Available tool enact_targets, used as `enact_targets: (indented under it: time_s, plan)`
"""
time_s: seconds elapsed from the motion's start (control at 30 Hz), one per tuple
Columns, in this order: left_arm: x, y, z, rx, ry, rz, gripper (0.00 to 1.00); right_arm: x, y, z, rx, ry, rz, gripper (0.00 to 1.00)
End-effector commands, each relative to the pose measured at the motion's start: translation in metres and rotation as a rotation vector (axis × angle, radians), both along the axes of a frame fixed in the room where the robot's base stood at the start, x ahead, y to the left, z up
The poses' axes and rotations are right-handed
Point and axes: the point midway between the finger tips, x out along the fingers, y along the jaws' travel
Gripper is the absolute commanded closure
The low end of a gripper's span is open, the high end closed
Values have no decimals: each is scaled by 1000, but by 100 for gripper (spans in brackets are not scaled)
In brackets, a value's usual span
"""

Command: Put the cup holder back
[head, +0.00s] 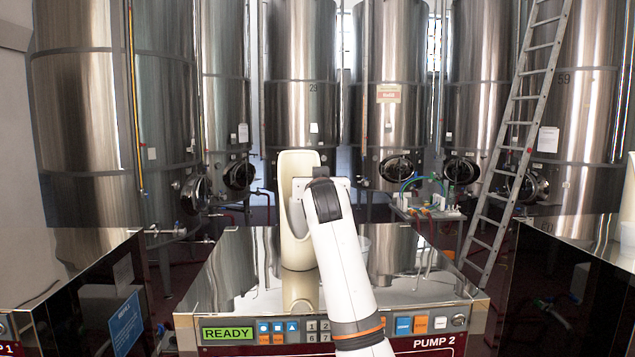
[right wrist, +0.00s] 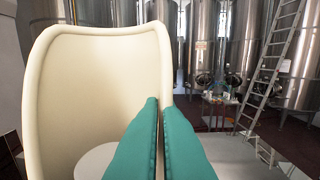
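The cream cup holder (head: 294,232), a tall curved shell, stands upright at the top of the Pump 2 unit (head: 225,285), left of my right arm. Its reflection shows just below it in the shiny top; I cannot tell if it touches. In the right wrist view, the holder (right wrist: 95,85) fills the left side. My right gripper's green fingers (right wrist: 158,105) are close together on its right-hand wall, with a thin strip of the wall between them. In the head view the right gripper (head: 308,190) is mostly hidden behind its wrist. My left gripper is not in view.
Pump 1 (head: 85,290) stands left and another dark unit (head: 560,280) right, with gaps between. Steel tanks (head: 300,80) and a ladder (head: 515,140) stand behind. The Pump 2 top is otherwise clear.

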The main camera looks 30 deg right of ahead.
Motion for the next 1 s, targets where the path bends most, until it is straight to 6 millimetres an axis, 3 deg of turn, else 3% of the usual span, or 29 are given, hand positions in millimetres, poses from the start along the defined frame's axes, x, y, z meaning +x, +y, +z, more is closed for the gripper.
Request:
enact_targets:
  time_s: [0.03, 0.2, 0.57, 1.0]
  plan:
    - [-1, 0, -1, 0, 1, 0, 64, 0, 0, 0, -1, -4, 0, 100]
    - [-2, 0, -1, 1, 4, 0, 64, 0, 0, -1, 0, 0, 0, 75]
    - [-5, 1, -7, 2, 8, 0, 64, -4, 3, -2, -1, -2, 1, 75]
    - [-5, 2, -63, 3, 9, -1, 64, -81, 40, -4, 0, -5, 3, 75]
